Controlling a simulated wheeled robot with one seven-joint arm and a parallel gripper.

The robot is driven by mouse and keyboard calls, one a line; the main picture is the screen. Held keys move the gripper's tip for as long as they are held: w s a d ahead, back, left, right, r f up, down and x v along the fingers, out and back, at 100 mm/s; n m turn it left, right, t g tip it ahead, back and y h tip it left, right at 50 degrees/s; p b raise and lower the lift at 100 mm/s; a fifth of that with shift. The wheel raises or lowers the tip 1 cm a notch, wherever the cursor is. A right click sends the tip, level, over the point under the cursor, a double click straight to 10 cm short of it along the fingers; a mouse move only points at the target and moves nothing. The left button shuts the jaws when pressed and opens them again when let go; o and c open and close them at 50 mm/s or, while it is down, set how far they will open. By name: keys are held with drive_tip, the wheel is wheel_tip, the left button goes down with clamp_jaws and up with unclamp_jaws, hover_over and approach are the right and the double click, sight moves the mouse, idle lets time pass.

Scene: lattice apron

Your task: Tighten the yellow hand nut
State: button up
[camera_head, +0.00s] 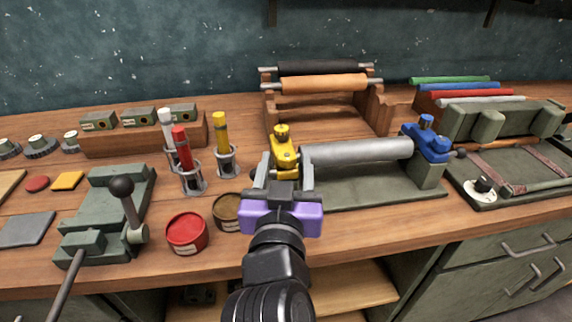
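The yellow hand nut (282,131) sits on top of a yellow clamp bracket (284,154) at the left end of the grey roller (357,149). A blue hand nut (426,121) tops the blue bracket (428,144) at the right end. My gripper (288,160) has a purple body and two grey fingers. The fingers stand apart, one on either side of the yellow bracket in the picture. No contact with the yellow nut can be made out. The fingers and purple body hide the bracket's lower part.
Left of my gripper are a red tin (187,233), a brown tin (228,212) and markers in metal holders (191,180). A lever press (105,215) stands further left. A wooden rack (321,115) with rolls stands behind. A dial tray (520,170) is at right.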

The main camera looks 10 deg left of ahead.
drive_tip(key=s, duration=0.7)
drive_tip(key=shift+s+d+b, duration=0.25)
drive_tip(key=shift+s+b, duration=0.05)
drive_tip(key=shift+s, duration=0.1)
